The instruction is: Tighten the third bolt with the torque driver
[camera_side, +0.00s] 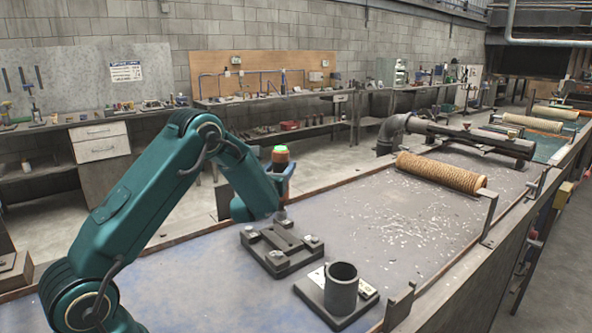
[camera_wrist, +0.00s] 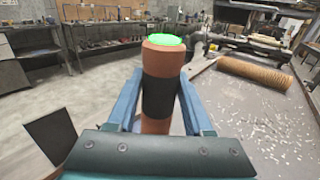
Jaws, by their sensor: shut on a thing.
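My gripper (camera_side: 284,174) is shut on the torque driver (camera_side: 281,155), an orange-brown cylinder with a black band and a glowing green top. In the wrist view the driver (camera_wrist: 161,62) stands upright between the blue fingers of my gripper (camera_wrist: 160,92). In the side view the driver's lower end is at the back edge of a dark bolt plate (camera_side: 283,261). Bolt heads show at the plate's left (camera_side: 250,232), right (camera_side: 311,241) and front (camera_side: 278,258). The driver and gripper cover the back corner, and I cannot tell whether the tip touches a bolt. The wrist view does not show the plate.
A grey open cup (camera_side: 341,289) on a flat base stands at the front right of the plate. A tan mesh roll (camera_side: 440,172) lies farther right, with pale scraps (camera_side: 415,222) on the bench before it.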

